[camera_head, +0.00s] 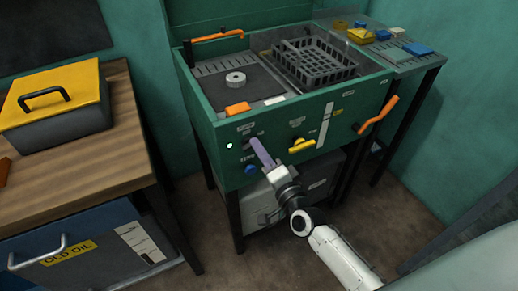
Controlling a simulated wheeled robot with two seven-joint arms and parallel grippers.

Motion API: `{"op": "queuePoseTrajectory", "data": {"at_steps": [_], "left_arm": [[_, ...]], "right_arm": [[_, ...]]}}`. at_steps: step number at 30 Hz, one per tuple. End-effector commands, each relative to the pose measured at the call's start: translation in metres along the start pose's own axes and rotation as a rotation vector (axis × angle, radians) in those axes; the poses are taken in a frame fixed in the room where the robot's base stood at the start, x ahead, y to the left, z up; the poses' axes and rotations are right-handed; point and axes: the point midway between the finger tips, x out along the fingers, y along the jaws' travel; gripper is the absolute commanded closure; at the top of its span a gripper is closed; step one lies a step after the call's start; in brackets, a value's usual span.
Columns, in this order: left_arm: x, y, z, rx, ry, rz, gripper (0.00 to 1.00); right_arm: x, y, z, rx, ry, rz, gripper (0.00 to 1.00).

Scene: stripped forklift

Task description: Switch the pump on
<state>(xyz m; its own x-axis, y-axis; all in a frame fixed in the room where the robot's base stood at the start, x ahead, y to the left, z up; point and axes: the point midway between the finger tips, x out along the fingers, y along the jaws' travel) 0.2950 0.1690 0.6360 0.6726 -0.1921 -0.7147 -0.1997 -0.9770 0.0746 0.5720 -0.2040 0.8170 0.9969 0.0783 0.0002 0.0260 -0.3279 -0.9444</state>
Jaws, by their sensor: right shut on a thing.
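A green parts-washing unit (207,118) stands in the middle, with a labelled control panel on its front. My right gripper (272,168) is in front of the panel's left part and shut on a long purple piece (262,151). The purple piece's far end meets the panel near a dark switch spot; I cannot tell whether it is fixed there or only touching. A small white light (229,146) is left of it, and a blue knob (251,168) is below it. Panel labels are too small to read. My left gripper is not in view.
A yellow handle (301,146) and an orange lever (378,115) stick out of the panel to the right. A black basket (313,62) sits in the unit's top. A wooden bench (95,150) with a yellow-lidded box (55,103) is at left.

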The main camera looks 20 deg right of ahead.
Motion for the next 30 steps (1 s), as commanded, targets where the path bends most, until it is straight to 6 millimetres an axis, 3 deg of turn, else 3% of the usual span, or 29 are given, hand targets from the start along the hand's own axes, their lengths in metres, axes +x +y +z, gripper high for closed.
{"op": "queuePoseTrajectory", "data": {"at_steps": [6,10,20,23,30], "left_arm": [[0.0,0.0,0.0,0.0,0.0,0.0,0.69],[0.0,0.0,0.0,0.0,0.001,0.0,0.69],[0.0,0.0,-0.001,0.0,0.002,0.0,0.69],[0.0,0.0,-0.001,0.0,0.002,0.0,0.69],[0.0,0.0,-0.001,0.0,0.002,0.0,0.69]], "right_arm": [[0.0,0.0,-0.001,0.004,0.002,0.0,1.0],[0.0,0.0,-0.001,0.003,0.001,0.0,0.74],[-0.002,0.0,0.0,0.001,0.0,0.0,0.73],[-0.012,0.001,0.0,0.001,-0.001,0.003,0.73],[-0.058,0.002,0.0,0.001,-0.001,0.003,0.73]]}}
